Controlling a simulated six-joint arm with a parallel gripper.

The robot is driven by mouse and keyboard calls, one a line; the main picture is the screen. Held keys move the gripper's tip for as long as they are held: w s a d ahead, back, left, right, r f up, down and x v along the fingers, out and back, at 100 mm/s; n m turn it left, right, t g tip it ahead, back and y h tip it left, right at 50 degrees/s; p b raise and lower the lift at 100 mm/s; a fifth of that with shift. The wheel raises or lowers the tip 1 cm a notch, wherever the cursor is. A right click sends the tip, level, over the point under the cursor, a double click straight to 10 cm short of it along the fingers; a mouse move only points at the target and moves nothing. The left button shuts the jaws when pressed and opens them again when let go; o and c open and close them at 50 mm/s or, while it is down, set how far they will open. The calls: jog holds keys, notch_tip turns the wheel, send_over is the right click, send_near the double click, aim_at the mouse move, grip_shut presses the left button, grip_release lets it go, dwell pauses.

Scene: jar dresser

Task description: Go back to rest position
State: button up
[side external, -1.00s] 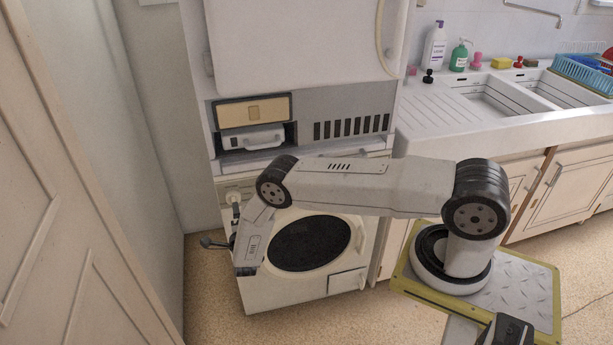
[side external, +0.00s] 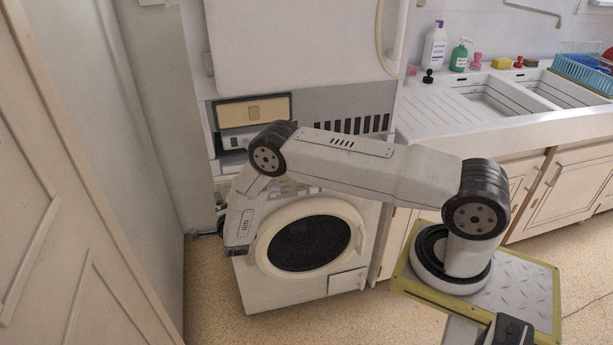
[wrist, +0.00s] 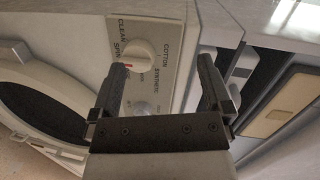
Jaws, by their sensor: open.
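My gripper (wrist: 158,75) is open and empty in the wrist view, its two dark fingers apart. Between and beyond the fingers is the washing machine's cream control panel (wrist: 178,20) with a white round dial (wrist: 138,52). I cannot tell how far the fingers are from the panel; no clear contact shows. In the side external view my arm is raised and bent, with its wrist hanging in front of the left part of the washing machine (side external: 345,288). The gripper there is small and partly hidden by the wrist.
The washing machine's round door (side external: 310,243) is shut. Above it are a tan panel (side external: 253,111) and a dark vent (side external: 352,125). A grey wall (side external: 165,150) and a panelled door (side external: 60,200) stand to the left. A sink counter (side external: 500,125) with bottles is at the right.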

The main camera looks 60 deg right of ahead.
jog(key=s+a+r+n+g+y, duration=0.2)
jog(key=a+r+n+y, duration=0.15)
jog(key=r+n, duration=0.3)
jog(key=s+a+r+n+g+y, duration=0.1)
jog(key=s+a+r+n+y, duration=0.15)
jog(key=r+n+y, duration=0.45)
jog(key=s+r+n+g, duration=0.2)
jog(key=s+r+n, duration=0.1)
jog(key=s, duration=0.5)
jog(key=s+r+n+g, duration=0.2)
jog(key=s+n+g, duration=0.1)
jog(key=s, duration=0.6)
jog(key=s+r+n+g, duration=0.2)
jog(key=s+r+n, duration=0.1)
jog(key=s, duration=0.6)
jog(key=shift+s+r+n+h, duration=0.2)
jog(key=shift+r+n+h, duration=0.15)
jog(key=shift+n, duration=0.2)
